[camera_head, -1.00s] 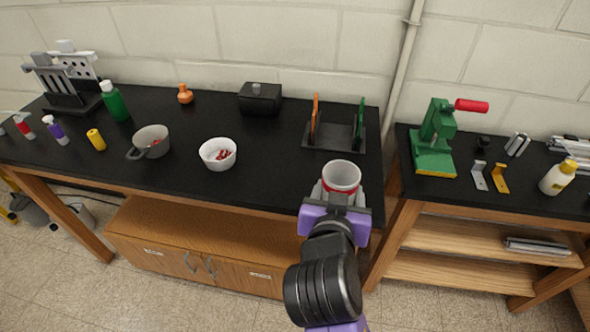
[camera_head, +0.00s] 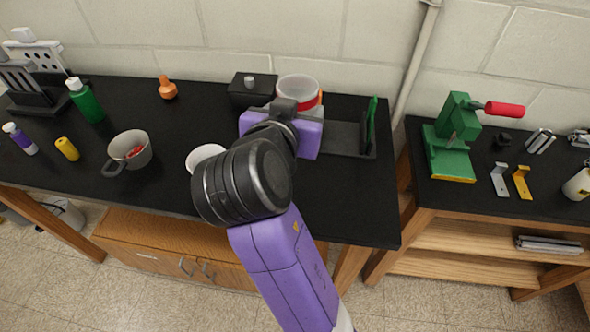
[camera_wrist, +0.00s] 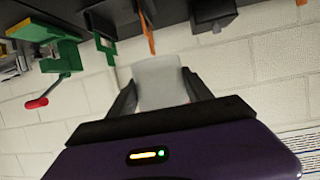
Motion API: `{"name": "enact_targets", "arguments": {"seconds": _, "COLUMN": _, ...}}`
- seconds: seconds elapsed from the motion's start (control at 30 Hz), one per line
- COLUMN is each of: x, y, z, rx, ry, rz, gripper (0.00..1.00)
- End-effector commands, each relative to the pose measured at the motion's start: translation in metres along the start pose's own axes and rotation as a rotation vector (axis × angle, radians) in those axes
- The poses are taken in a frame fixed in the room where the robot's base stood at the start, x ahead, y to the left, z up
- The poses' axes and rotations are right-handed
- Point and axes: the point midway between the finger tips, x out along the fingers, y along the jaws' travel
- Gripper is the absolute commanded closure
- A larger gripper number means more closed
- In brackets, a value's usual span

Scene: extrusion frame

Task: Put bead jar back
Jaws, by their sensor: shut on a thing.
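The bead jar (camera_head: 298,88), whitish and translucent with a red band low on its side, is in my gripper (camera_head: 285,117). The wrist view shows the jar (camera_wrist: 160,82) pale between the two fingers of my gripper (camera_wrist: 161,88), which is shut on it. I hold it near the back of the black bench, appearing above the bench top beside the black box and the rack. My wrist and hand hide the jar's lower part. The black rack (camera_head: 340,138) has a green end panel (camera_head: 371,128); its orange panel (camera_wrist: 146,35) is mostly hidden in the head view.
A black lidded box (camera_head: 248,88) stands just left of the jar. A white bowl (camera_head: 203,155) is partly behind my arm. A grey pot (camera_head: 131,152) and an orange bottle (camera_head: 167,88) stand farther left. A green press (camera_head: 452,140) stands on the right bench.

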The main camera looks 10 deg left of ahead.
Motion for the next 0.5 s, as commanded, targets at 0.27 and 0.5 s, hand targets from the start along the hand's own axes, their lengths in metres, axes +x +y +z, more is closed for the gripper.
{"name": "enact_targets", "arguments": {"seconds": 0.27, "x": 0.026, "y": 0.002, "z": 0.065, "rx": -0.005, "ry": -0.006, "rz": 0.002, "gripper": 0.83}}
{"name": "enact_targets", "arguments": {"seconds": 0.5, "x": 0.046, "y": 0.002, "z": 0.113, "rx": -0.004, "ry": -0.004, "rz": 0.002, "gripper": 0.83}}
